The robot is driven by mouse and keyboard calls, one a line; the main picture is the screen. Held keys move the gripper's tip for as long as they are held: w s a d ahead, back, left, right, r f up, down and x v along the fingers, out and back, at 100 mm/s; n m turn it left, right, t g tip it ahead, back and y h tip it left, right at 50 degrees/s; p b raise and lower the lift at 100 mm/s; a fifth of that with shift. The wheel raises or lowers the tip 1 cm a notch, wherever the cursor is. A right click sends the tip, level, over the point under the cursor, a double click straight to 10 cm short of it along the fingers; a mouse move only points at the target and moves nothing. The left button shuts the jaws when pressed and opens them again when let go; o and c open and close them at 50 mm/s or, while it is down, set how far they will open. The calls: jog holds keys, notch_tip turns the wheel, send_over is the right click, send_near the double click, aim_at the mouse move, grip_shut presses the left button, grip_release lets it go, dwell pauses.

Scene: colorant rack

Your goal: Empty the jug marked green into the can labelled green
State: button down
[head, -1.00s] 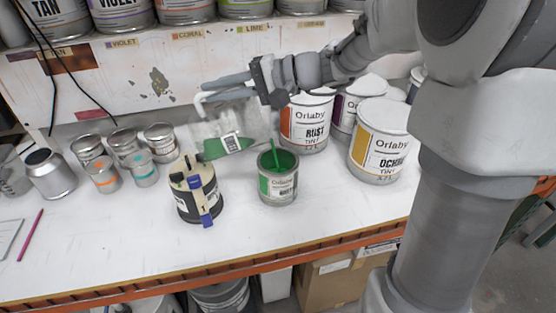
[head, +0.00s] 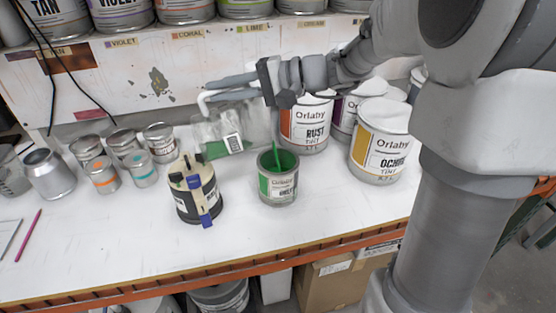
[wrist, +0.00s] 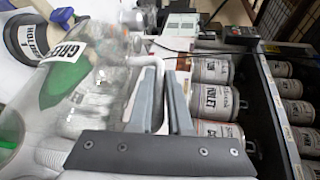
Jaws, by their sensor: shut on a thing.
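A clear jug (head: 207,134) with green liquid low in it hangs from my gripper (head: 208,90). The wrist view shows the jug (wrist: 100,85) with a label that begins "GRE" and the green liquid (wrist: 65,80). My gripper is shut on the jug's pale handle (wrist: 150,75). The jug is in the air behind and left of a small open can (head: 264,188), not over its mouth. The can has a green label, a green inside and a green stick (head: 275,155) in it; its small print is hard to read.
Small cans (head: 103,177) stand at the left. Rust (head: 303,128) and ochre (head: 378,150) tins stand behind and right.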

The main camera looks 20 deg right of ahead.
aim_at(197, 120)
jog(key=shift+d+f+y+b, duration=0.4)
jog(key=shift+d+b, duration=0.2)
jog(key=shift+b, duration=0.3)
dwell(0.8)
jog(key=r+p, duration=0.1)
jog(key=a+r+p, duration=0.1)
jog(key=p, duration=0.1)
jog(key=shift+a+r+h, duration=0.2)
jog(key=shift+a+h, duration=0.05)
jog(key=shift+h, duration=0.15)
jog(key=a+p, duration=0.2)
jog(key=a+r+h+p, duration=0.1)
jog(key=shift+s+a+r+n+p, duration=0.1)
jog(key=shift+s+a+n+p, duration=0.05)
jog(key=shift+a+n+p, duration=0.25)
jog(key=shift+a+f+g+h, duration=0.3)
jog(key=shift+a+f+h, duration=0.25)
jog(key=shift+a+h, duration=0.3)
jog(key=shift+f+h, duration=0.35)
jog(key=shift+f, duration=0.1)
jog(key=a+f+n+h+p, duration=0.2)
jog(key=a+f+h+p, duration=0.2)
jog(key=a+h+p, duration=0.3)
jog(key=shift+f+g+p, duration=0.25)
jog(key=shift+g+p, duration=0.05)
jog(key=shift+p, duration=2.35)
jog(key=shift+a+f+h, duration=0.15)
jog(key=shift+a+h, duration=0.25)
jog(key=shift+h, duration=0.2)
